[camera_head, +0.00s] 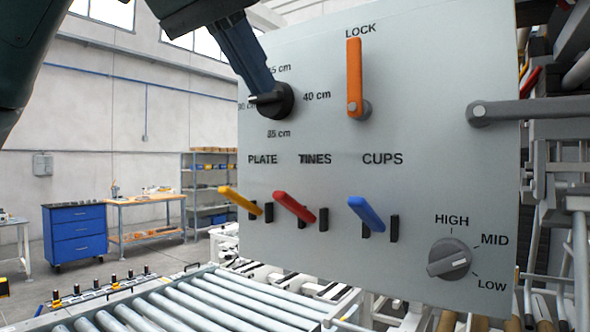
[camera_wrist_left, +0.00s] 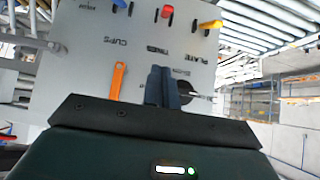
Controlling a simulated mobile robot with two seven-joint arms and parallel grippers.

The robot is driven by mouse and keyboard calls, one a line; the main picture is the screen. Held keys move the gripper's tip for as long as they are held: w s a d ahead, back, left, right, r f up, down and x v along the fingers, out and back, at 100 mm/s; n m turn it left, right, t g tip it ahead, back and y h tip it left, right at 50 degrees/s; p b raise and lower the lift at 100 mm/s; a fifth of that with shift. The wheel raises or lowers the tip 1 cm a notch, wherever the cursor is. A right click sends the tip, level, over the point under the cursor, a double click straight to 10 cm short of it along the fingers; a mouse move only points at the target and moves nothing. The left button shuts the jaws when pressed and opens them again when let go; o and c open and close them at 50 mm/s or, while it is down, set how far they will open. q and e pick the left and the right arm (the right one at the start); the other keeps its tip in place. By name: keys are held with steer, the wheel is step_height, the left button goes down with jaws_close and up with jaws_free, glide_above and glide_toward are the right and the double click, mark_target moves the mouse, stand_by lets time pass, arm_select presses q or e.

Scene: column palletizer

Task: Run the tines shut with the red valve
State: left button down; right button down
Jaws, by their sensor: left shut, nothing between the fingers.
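The red valve lever (camera_head: 293,206) sits under the TINES label on the grey control panel (camera_head: 400,200). It slants, its free end up and left, with dark slots behind it. In the left wrist view the red lever (camera_wrist_left: 167,13) is at the top, upside down. My left gripper (camera_head: 266,86) comes in from the top left. Its fingers are shut and empty, with the tips at the black cm dial (camera_head: 272,101), well above the red lever. I cannot tell whether they touch the dial. The right gripper is not in view.
The yellow PLATE lever (camera_head: 239,201) and blue CUPS lever (camera_head: 366,214) flank the red one. An orange LOCK handle (camera_head: 354,75) stands upright above. A HIGH/MID/LOW knob (camera_head: 450,259) is low right. A grey bar (camera_head: 530,108) projects right. Rollers (camera_head: 200,305) run below the panel.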

arm_select(q)
steer(key=shift+s+a, duration=0.1)
steer(key=shift+s, duration=0.05)
glide_above(282, 193)
steer(key=w+d, duration=0.1)
steer(key=w, duration=0.2)
step_height(282, 193, down, 7)
steer(key=shift+d+f+p, duration=0.15)
steer(key=shift+p, duration=0.3)
steer(key=shift+s+a+f, duration=0.25)
steer(key=shift+f, duration=0.25)
steer(key=shift+s+a+f, duration=0.2)
steer(key=shift+s+f, duration=0.05)
steer(key=shift+f, duration=0.25)
steer(key=shift+s+a+f, duration=0.2)
steer(key=shift+s+f, duration=0.15)
steer(key=shift+f, duration=0.25)
steer(key=shift+b, duration=0.35)
